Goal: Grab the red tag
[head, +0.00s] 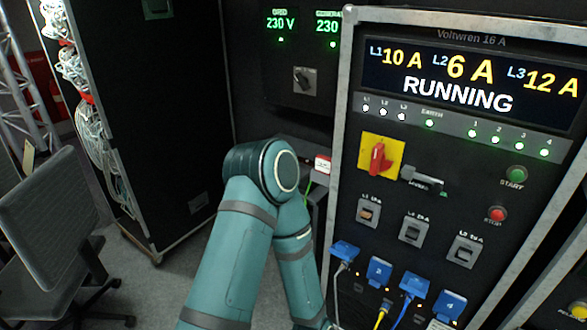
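A small red-and-white item (323,164), which may be the red tag, shows just right of my bent arm's elbow, beside the left edge of the power cabinet. It is small and partly hidden, so I cannot tell for sure what it is. Neither of my grippers shows in the head view. One of my teal arms rises from the bottom centre, bends at the elbow and goes back down out of the picture.
The power cabinet (345,110) stands at right, with a red rotary switch (378,157) on a yellow plate, breakers and blue plugs (380,270) with cables. A cable rack (160,100) stands at left. An office chair (55,215) is in front of it. Some grey floor (165,290) is clear.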

